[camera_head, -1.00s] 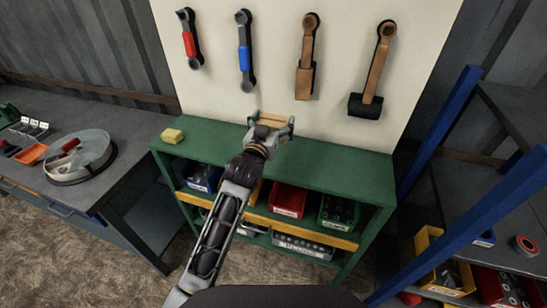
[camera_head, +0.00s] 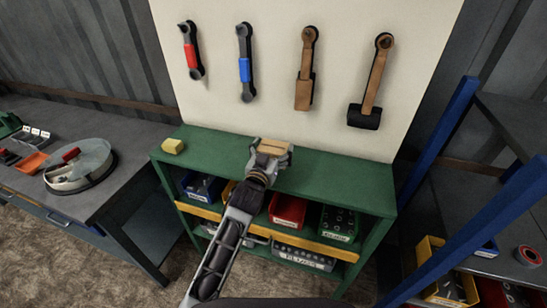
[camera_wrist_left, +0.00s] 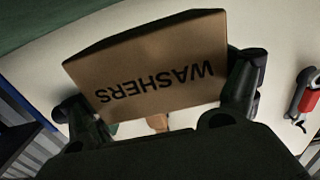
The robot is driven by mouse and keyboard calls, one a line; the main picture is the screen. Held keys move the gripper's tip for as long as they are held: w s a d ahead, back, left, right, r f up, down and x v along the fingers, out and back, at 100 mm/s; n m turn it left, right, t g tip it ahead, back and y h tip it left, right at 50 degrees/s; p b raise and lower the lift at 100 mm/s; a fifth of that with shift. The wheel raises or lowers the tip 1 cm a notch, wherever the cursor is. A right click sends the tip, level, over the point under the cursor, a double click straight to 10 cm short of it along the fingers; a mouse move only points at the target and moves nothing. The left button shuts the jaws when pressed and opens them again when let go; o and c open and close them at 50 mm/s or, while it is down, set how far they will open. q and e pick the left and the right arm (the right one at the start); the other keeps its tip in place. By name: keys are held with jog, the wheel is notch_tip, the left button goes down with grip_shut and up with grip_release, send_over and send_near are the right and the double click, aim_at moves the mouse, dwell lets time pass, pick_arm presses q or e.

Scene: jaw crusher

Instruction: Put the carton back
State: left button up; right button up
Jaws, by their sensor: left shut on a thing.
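The carton (camera_wrist_left: 150,65) is a brown box marked WASHERS; it fills much of the left wrist view, where the lettering appears upside down. It also shows in the head view (camera_head: 272,147) as a small tan box over the green cabinet's top. My left gripper (camera_head: 270,153) is shut on the carton, with a finger on each side of it in the wrist view (camera_wrist_left: 160,92). I cannot tell whether the carton touches the cabinet top. The green cabinet (camera_head: 335,178) stands below the tool board. My right gripper is not in view.
A yellow block (camera_head: 173,146) sits at the cabinet top's left end. Wrenches and hammers hang on the pale board (camera_head: 270,60) behind. A grey workbench (camera_head: 130,165) is at left, and a blue-framed shelf (camera_head: 440,120) at right. The cabinet top's right part is clear.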

pick_arm(q)
jog(key=shift+f, duration=1.75)
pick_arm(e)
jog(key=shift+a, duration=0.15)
pick_arm(q)
jog(key=shift+f, duration=0.15)
jog(key=o, duration=1.3)
jog(key=shift+f, duration=0.1)
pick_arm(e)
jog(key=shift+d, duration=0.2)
pick_arm(q)
jog(key=shift+s, duration=0.1)
jog(key=b+v, duration=0.1)
jog(key=v, duration=1.1)
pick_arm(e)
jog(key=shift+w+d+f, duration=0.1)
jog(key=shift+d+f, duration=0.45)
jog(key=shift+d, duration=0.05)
